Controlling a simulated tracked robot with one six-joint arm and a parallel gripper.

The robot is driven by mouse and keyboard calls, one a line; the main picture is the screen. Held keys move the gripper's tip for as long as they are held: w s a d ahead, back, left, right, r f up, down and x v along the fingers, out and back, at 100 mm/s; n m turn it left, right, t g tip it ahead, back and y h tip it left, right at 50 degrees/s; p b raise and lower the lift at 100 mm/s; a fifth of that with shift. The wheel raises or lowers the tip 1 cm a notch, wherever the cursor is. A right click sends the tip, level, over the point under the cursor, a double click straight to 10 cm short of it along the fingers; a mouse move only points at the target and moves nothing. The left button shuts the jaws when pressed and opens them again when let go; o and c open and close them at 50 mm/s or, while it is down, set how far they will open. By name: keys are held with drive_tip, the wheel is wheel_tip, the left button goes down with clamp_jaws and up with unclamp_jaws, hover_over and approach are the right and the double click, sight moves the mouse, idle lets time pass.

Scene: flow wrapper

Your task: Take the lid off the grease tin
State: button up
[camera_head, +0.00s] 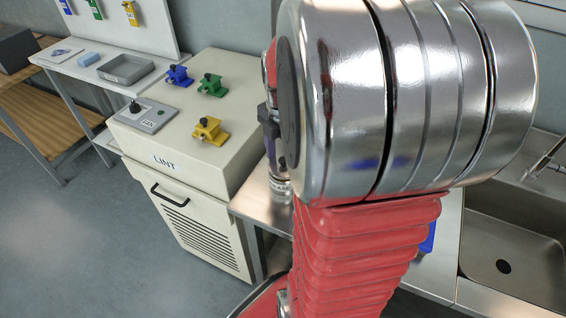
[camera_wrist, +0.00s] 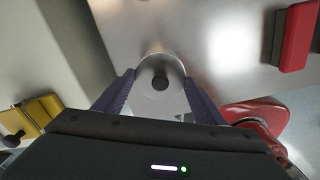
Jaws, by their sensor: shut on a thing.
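The grease tin's round, pale metal lid (camera_wrist: 149,88) with a dark knob in its middle shows from above in the wrist view. My gripper (camera_wrist: 160,80) has one finger on each side of it and is shut on the lid. In the head view a small metallic shape (camera_head: 280,186), perhaps the tin, shows at the left end of the metal bench, mostly behind my arm. I cannot tell whether the lid is seated or lifted.
A cream cabinet marked LINT (camera_head: 165,162) stands left of the bench, with blue, green and yellow clamp-like pieces on top. A sink (camera_head: 515,245) is at the right. A red block (camera_wrist: 295,37) lies on the bench in the wrist view.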

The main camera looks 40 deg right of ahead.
sight(282, 160)
wheel_tip(282, 160, up, 9)
drive_tip(key=shift+f, duration=0.2)
idle(0.6)
